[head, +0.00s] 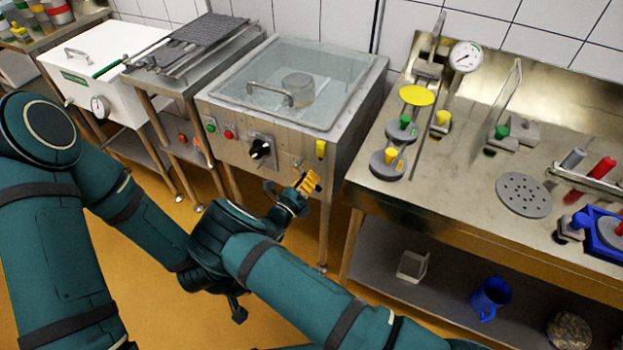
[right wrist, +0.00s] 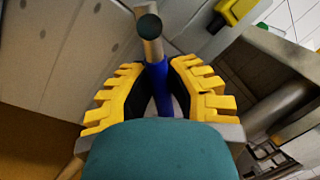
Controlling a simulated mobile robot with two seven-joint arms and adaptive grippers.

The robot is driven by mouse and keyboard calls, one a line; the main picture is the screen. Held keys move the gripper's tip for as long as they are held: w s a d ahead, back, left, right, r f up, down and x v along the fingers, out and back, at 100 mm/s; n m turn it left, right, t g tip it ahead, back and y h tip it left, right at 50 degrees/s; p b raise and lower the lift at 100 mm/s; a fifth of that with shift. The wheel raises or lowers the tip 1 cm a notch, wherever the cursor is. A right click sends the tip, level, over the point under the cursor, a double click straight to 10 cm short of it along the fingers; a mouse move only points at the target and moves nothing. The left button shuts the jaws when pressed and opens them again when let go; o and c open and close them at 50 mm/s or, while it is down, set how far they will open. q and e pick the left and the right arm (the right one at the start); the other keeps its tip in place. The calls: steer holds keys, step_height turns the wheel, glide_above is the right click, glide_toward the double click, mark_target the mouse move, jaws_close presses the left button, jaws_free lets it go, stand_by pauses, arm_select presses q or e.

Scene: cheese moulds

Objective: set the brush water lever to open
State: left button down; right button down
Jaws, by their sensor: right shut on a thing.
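My right gripper (head: 307,183) is in front of the front panel of the steel glass-lidded tank (head: 225,120), below its yellow tag (head: 320,149). In the right wrist view its yellow-padded fingers (right wrist: 160,95) are shut on the blue sleeve of a lever (right wrist: 158,80). The lever's metal stem and dark round end stick out beyond the fingers. I take this as the brush water lever, but no label is readable, so its open or closed setting cannot be told. My left gripper does not show clearly.
The panel also carries a black rotary knob (head: 261,149) and red and green buttons. A steel counter (head: 450,180) with a dial gauge (head: 465,56) and coloured fittings stands to the right. A white box (head: 100,60) with a gauge stands at left. Orange floor is open below.

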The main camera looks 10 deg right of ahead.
steer(key=n, duration=0.2)
steer(key=r+n, duration=0.1)
steer(key=shift+s+d+t+p, duration=0.2)
steer(key=shift+d+t+p, duration=0.1)
steer(key=shift+p, duration=0.05)
steer(key=shift+s+d+r+n+t+y+p, duration=0.1)
steer(key=shift+r+n+t+y+p, duration=0.15)
steer(key=shift+n, duration=0.65)
steer(key=shift+d+r+n+t+y+p, duration=0.1)
steer(key=shift+r+n+t+y+p, duration=0.2)
steer(key=shift+n, duration=0.6)
steer(key=shift+r, duration=0.1)
steer(key=c, duration=0.9)
jaws_free()
steer(key=shift+a, duration=0.1)
